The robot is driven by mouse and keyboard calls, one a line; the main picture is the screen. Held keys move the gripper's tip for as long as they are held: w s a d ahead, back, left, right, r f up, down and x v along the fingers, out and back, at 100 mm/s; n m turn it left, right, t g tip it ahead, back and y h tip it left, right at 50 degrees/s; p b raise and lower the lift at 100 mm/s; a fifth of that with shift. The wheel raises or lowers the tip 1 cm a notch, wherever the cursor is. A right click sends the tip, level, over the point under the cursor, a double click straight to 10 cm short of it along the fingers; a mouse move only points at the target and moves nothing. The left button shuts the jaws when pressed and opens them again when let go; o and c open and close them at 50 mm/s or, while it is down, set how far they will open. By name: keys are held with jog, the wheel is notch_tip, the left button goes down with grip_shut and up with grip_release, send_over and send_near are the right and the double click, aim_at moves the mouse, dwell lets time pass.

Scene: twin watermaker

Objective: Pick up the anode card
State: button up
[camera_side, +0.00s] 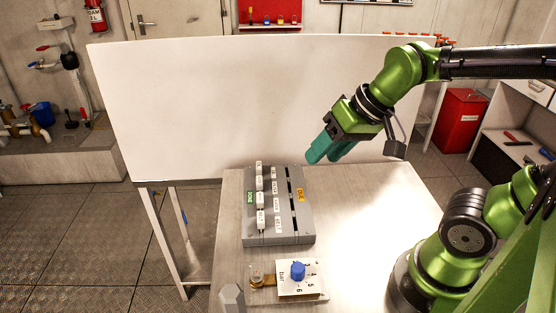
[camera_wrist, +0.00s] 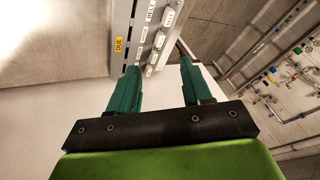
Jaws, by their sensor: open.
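A grey card rack (camera_side: 305,228) lies on the metal table, with a green label on its left edge and an orange DUE label on its right. Several white cards (camera_side: 260,200) stand upright in its left row; their print is too small to read, so I cannot tell which is the anode card. The right row looks empty. In the wrist view the rack (camera_wrist: 121,22) and its white cards (camera_wrist: 159,40) show at top centre, beyond the fingertips. My gripper (camera_side: 327,155) has teal fingers, open and empty, above and right of the rack's far end. It also shows in the wrist view (camera_wrist: 158,70).
A white dial panel with a blue knob (camera_side: 298,270) and a brass fitting (camera_side: 262,278) lie nearer than the rack. A grey post (camera_side: 232,297) stands at the near left. A large white board (camera_side: 200,100) rises behind the table. The table right of the rack is clear.

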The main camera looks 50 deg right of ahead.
jog(key=w+a+f+m+g+h, duration=0.1)
jog(key=w+f+g, duration=0.15)
jog(key=w, duration=0.45)
jog(key=w+a+f+m+g+h, duration=0.1)
jog(key=w+m+g, duration=0.15)
jog(key=w, duration=0.55)
jog(key=m, duration=0.2)
send_over(260, 197)
jog(key=shift+g, duration=0.4)
jog(key=f, duration=0.9)
jog(key=shift+w+f, duration=0.1)
jog(key=shift+w, duration=0.15)
jog(key=f, duration=0.6)
jog(key=shift+s+f, duration=0.2)
grip_shut()
